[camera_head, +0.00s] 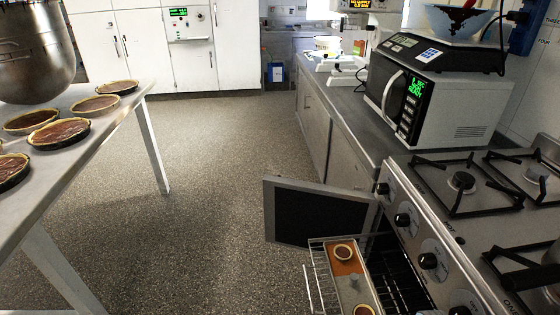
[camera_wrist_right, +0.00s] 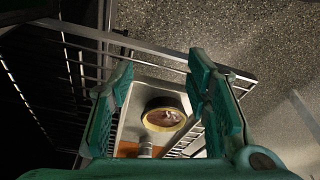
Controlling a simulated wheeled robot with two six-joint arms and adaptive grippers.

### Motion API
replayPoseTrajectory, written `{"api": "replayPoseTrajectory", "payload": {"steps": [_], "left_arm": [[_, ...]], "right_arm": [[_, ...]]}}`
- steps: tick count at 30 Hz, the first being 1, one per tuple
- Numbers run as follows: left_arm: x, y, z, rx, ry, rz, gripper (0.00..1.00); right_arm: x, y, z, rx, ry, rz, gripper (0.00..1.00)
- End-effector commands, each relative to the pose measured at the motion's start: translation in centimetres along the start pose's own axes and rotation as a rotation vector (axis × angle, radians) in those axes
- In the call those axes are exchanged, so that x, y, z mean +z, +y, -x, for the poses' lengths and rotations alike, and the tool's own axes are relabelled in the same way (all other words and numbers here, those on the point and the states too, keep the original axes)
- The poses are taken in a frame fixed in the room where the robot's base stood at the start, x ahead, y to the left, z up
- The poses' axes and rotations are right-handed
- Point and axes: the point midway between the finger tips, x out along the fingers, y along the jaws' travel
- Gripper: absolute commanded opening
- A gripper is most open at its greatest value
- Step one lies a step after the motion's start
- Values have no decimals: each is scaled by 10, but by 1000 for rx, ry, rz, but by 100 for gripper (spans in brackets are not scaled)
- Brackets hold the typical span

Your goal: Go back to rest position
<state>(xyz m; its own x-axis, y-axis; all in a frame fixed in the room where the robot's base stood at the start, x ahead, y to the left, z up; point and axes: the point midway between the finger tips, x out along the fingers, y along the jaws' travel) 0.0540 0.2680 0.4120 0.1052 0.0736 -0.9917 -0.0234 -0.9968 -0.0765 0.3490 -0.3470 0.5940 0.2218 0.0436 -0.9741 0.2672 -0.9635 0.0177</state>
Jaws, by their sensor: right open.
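My right gripper (camera_wrist_right: 158,78) shows in the right wrist view, with its two green fingers spread wide and nothing held between them. Beyond and between the fingers, a small tart (camera_wrist_right: 163,115) with a pale crust and brown filling sits on a metal tray (camera_wrist_right: 133,98). Neither gripper shows in the head view. My left gripper is out of view.
The oven door (camera_head: 318,212) hangs open beside the rack. The stove (camera_head: 470,215) and a counter with a microwave (camera_head: 440,105) line the right. A table (camera_head: 75,165) with several tarts stands at left. The speckled floor (camera_head: 215,190) between is clear.

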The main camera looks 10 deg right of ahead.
Motion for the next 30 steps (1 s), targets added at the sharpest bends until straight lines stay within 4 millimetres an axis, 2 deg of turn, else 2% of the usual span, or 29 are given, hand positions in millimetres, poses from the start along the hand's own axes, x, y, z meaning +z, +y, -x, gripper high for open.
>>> {"api": "replayPoseTrajectory", "payload": {"steps": [5, 8, 12, 15, 19, 30], "left_arm": [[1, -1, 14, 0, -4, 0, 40], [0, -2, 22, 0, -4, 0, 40], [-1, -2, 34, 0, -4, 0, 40], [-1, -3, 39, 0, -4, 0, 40], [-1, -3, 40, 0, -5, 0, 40], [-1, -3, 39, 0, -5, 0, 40]], "right_arm": [[74, -22, -43, 60, -56, -125, 44], [132, -46, -64, 96, -90, -180, 44], [224, -103, -78, 118, -132, -222, 44], [270, -140, -77, 107, -142, -232, 44], [291, -159, -75, 97, -141, -234, 44], [291, -159, -76, 97, -139, -234, 44]]}}
